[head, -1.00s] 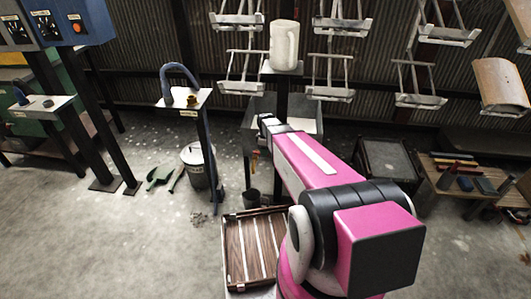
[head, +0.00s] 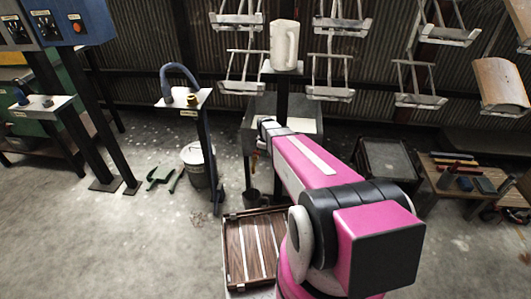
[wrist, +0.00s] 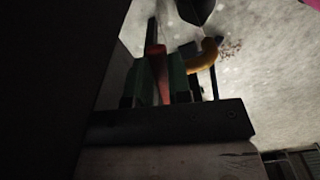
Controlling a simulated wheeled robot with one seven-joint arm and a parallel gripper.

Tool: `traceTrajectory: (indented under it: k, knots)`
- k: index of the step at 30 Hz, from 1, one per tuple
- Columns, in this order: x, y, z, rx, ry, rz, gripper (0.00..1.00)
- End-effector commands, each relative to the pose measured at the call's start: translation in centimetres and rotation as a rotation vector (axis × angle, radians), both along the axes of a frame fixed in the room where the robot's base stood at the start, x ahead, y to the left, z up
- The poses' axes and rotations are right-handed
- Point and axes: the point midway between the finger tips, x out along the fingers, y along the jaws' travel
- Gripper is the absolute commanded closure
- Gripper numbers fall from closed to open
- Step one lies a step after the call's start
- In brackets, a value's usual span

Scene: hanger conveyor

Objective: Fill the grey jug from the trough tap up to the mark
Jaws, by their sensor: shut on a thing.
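The trough (head: 305,112) is a grey basin on legs behind my arm in the head view. Its brass-coloured tap (head: 255,158) shows small at the left front; the bent yellow spout shows in the wrist view (wrist: 207,57). A dark grey vessel, seemingly the jug (head: 252,196), stands low beneath the tap. Its mark and water level cannot be made out. My gripper (wrist: 158,80) is shut on a red bar, seemingly the tap lever (wrist: 160,72), beside the spout. In the head view my arm hides the fingers.
A cream jug (head: 284,46) stands on a shelf above the trough. A slatted wooden crate (head: 240,262) lies in front. A bin (head: 192,165) and a hose stand (head: 205,130) are at the left. A tool table (head: 468,180) is at the right.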

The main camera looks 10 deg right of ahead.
Motion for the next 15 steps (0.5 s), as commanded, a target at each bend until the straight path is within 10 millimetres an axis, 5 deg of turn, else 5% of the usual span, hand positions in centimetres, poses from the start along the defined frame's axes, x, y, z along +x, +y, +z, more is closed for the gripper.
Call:
traceTrajectory:
  k: [15]
  knots:
    - [-1.4, 1.2, 0.0, 0.001, -0.001, -0.321, 1.0]
